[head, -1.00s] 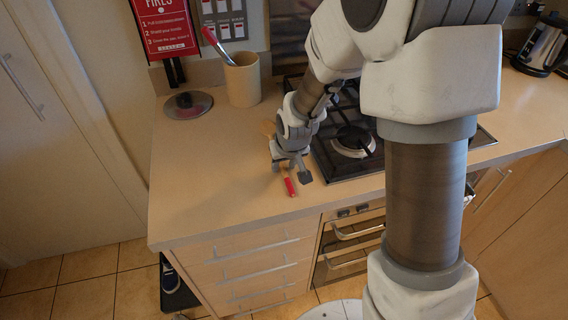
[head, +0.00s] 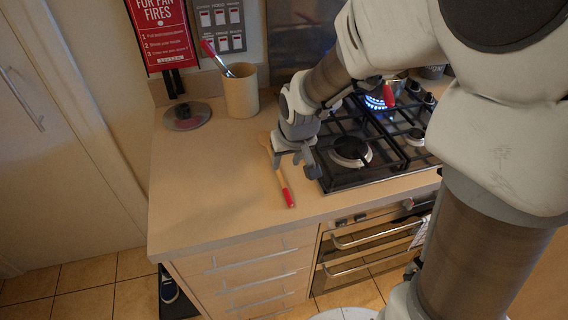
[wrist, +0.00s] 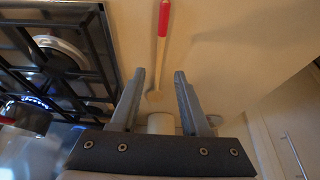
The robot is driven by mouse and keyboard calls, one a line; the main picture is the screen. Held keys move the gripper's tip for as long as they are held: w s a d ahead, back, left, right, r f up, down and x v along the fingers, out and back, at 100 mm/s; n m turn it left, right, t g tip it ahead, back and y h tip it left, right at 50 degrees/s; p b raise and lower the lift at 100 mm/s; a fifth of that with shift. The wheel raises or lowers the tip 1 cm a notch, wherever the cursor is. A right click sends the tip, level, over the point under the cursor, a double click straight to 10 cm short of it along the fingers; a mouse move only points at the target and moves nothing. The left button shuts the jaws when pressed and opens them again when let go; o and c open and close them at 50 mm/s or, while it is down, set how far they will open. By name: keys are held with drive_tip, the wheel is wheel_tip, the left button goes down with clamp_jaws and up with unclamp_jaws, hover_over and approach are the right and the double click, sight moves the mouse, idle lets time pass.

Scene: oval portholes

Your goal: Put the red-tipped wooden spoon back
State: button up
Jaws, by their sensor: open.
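The red-tipped wooden spoon (head: 284,189) lies flat on the counter left of the hob, its red end toward the front edge. The wrist view shows the spoon (wrist: 161,35) beyond my fingertips. My gripper (head: 295,161) is open and empty, just above the counter and over the spoon's wooden part, hiding some of it. In the wrist view, my two gripper fingers (wrist: 159,75) are apart with the spoon's wooden end in line between them. A beige utensil crock (head: 241,92) stands at the back, holding a red-handled utensil (head: 214,56).
A burner flame (head: 377,102) is lit on the black gas hob (head: 355,170), with a red-handled pan (head: 389,93) by it. A round glass lid (head: 187,116) lies at the back left. The counter's front left (head: 200,205) is clear.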

drive_tip(key=s+d+r, duration=0.3)
drive_tip(key=s+r, duration=0.1)
drive_tip(key=s, duration=0.2)
drive_tip(key=s+d+r+m, duration=0.1)
drive_tip(key=s+d+r, duration=0.2)
drive_tip(key=s+r, duration=0.2)
drive_tip(key=s+d+r+m+t+h, duration=0.1)
drive_tip(key=s+d+r, duration=0.1)
drive_tip(key=s+r, duration=0.3)
drive_tip(key=s, duration=0.3)
drive_tip(key=shift+d+r, duration=0.2)
drive_tip(key=shift+d, duration=0.2)
